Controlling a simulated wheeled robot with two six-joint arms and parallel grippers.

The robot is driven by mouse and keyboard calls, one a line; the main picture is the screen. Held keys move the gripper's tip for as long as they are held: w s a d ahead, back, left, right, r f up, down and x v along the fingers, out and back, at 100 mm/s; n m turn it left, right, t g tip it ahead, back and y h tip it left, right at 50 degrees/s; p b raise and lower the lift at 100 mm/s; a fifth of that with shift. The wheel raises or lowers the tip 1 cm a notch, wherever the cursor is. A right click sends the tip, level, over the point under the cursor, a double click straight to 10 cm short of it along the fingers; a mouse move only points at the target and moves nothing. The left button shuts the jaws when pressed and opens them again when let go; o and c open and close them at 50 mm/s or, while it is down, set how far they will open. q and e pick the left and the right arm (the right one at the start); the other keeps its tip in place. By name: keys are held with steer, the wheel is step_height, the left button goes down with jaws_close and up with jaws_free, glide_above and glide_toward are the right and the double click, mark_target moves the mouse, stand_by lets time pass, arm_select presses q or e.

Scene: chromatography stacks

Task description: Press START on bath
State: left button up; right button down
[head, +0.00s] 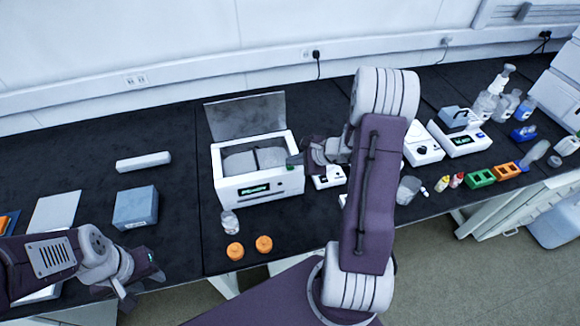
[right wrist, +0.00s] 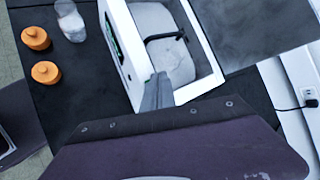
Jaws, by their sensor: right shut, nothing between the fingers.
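The bath (head: 258,187) is a white box with a lit green display on its front and a grey lid (head: 245,116) standing open behind it. In the right wrist view the bath (right wrist: 128,62) shows its open basin and a dark bar inside. My right gripper (head: 294,161) is shut and empty, with its tip at the bath's right upper edge. In the right wrist view the tip (right wrist: 158,90) overlaps the rim near the display end; I cannot tell whether it touches. The START button is too small to make out. My left gripper (head: 143,277) is low at the left, away from the bath.
Two orange caps (head: 235,251) and a clear jar (head: 228,222) stand before the bath. A blue-grey box (head: 135,207) and a white bar (head: 143,161) lie left. Bottles, coloured racks (head: 480,177) and instruments crowd the right. Bare black bench lies between box and bath.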

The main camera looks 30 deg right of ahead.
mark_target(292, 168)
steer(key=shift+f+b, duration=0.3)
steer(key=shift+b, duration=0.1)
steer(key=shift+r, duration=0.1)
stand_by(0.5)
steer(key=shift+r+p, duration=0.5)
steer(key=shift+r, duration=0.25)
steer(key=shift+r, duration=0.1)
step_height(292, 168, up, 5)
steer(key=p, duration=0.3)
steer(key=shift+p, duration=0.35)
